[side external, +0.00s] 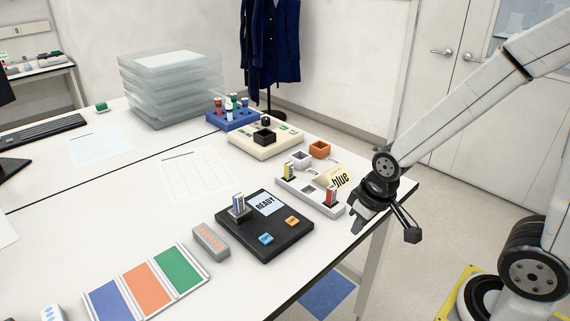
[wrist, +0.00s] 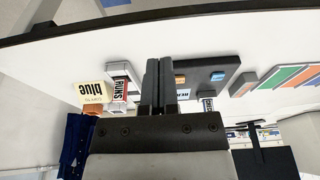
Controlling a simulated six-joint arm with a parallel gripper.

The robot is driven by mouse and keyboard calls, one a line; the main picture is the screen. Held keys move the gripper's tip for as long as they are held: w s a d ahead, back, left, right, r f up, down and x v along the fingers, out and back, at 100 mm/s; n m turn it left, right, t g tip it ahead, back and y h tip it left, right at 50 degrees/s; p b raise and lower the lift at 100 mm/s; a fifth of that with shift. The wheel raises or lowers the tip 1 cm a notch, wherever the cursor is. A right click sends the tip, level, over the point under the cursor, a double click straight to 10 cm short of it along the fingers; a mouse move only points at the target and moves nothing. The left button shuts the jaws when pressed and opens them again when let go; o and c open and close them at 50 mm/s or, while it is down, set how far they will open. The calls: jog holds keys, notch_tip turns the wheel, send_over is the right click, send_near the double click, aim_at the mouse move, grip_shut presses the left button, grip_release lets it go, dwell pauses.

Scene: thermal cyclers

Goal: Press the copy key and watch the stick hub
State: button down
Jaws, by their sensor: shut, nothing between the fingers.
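A black device (side external: 262,228) lies on the table with a screen reading READY (side external: 265,204). It has a blue key (side external: 265,239) and an orange key (side external: 292,221); their labels are too small to read for sure. A stick (side external: 238,204) stands upright at its left corner. Behind it, a pale slotted hub (side external: 312,194) holds a yellow stick (side external: 288,172) and a red stick (side external: 331,196). A card reading "blue" (side external: 338,178) is by the hub. My gripper (side external: 357,224) is shut and empty over the table's right edge, apart from both devices. The wrist view shows its fingers together (wrist: 158,64).
A grey block (side external: 211,241) and a blue, orange and green mat (side external: 145,282) lie left of the device. Papers lie mid-table.

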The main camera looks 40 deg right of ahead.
jog(key=w+a+r+n+t, duration=0.1)
jog(key=w+a+n+t, duration=0.3)
jog(key=w, duration=0.4)
notch_tip(320, 180, up, 3)
jog(key=n+t+y, duration=0.2)
jog(key=n, duration=0.5)
send_over(270, 239)
jog(key=shift+w, duration=0.15)
jog(key=shift+f, duration=0.15)
jog(key=shift+f, duration=4.2)
jog(key=shift+f, duration=0.8)
jog(key=shift+r, duration=0.8)
